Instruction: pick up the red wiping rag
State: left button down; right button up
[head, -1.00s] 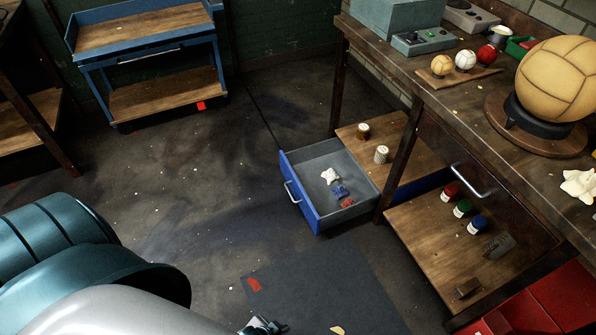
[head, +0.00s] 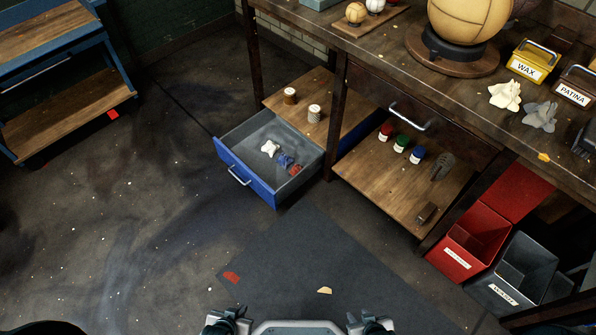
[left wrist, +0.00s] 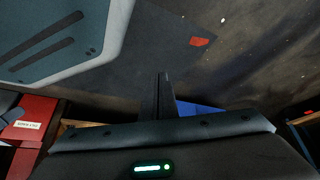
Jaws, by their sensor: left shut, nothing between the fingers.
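A small crumpled red rag (head: 295,169) lies in the open blue drawer (head: 250,178) in the head view, at the drawer's near right side. A blue crumpled rag (head: 285,160) lies against it and a white one (head: 270,149) lies further left. My left gripper (head: 238,313) is at the bottom edge of the head view, well short of the drawer. In the left wrist view its fingers (left wrist: 164,78) are together and empty. My right gripper (head: 358,319) is at the bottom edge too, partly cut off; its jaw opening is unclear.
A dark mat (head: 300,255) with a red scrap (head: 231,277) and a pale scrap (head: 324,290) lies before the drawer. The workbench (head: 400,60) overhangs a wooden shelf (head: 390,190) with several jars. Red (head: 470,240) and grey (head: 512,275) bins stand right.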

aim_at(296, 169)
jog(key=i+j+z, duration=0.15)
jog(key=i, duration=0.25)
jog(key=i+z, duration=0.1)
jog(key=i, duration=0.25)
jog(key=i+j+z, duration=0.15)
jog(key=i+j, duration=0.1)
jog(key=i, duration=0.1)
